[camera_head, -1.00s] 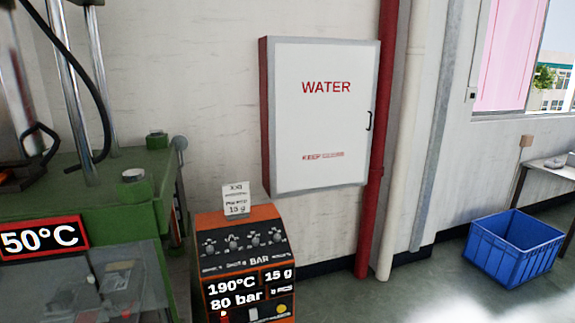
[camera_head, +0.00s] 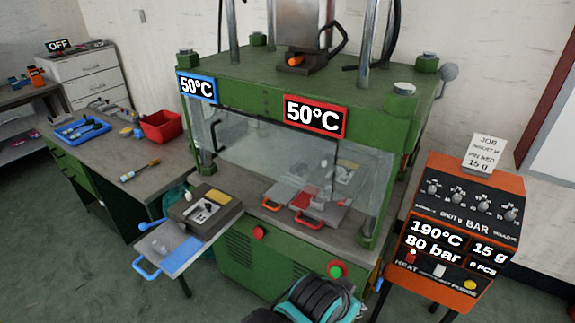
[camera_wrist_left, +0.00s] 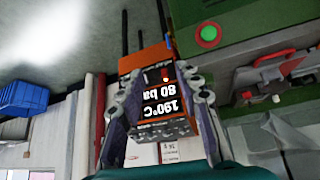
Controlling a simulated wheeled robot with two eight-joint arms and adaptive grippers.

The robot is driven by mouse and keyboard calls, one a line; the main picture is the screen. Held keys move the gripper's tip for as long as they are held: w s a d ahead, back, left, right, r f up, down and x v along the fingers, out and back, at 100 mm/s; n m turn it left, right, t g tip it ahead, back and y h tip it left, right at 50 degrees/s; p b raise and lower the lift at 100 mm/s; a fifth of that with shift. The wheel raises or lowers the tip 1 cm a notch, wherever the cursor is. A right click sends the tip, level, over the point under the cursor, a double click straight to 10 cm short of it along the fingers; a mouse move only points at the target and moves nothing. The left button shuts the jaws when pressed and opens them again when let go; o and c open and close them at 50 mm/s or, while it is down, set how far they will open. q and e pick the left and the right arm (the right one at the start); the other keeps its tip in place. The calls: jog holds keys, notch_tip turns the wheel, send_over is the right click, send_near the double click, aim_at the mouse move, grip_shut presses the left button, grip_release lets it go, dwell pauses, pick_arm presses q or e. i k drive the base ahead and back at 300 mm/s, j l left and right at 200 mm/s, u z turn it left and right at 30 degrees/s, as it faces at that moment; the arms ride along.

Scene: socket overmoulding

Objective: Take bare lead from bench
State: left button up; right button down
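The bench (camera_head: 105,165) stands at the left of the head view, beside the green press. On it are a blue tray (camera_head: 66,139) with small dark items, a red bin (camera_head: 160,127) and a yellow-handled tool (camera_head: 139,171). I cannot tell which item, if any, is the bare lead. A teal and black part of my arm shows at the bottom centre of the head view, far from the bench. In the left wrist view my left gripper (camera_wrist_left: 160,85) has its fingers apart with nothing between them. My right gripper is not in view.
The green press (camera_head: 240,97) fills the middle, with a mould block (camera_head: 222,218) on a blue-handled slide in front. Red-handled plates (camera_head: 305,205) lie inside. An orange control box (camera_head: 463,225) stands right. Drawers (camera_head: 88,72) stand behind the bench; floor at lower left is clear.

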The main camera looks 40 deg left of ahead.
aim_at(124, 178)
jog(key=u, duration=1.4)
jog(key=i+j+u, duration=0.2)
jog(key=j+u, duration=0.15)
jog(key=i+j+u, duration=0.2)
jog(key=u, duration=0.15)
jog(key=i+j+u, duration=0.3)
jog(key=z, duration=1.35)
jog(key=j+z, duration=0.3)
jog(key=j, duration=0.15)
jog(key=j+z, duration=0.25)
jog(key=j, duration=0.25)
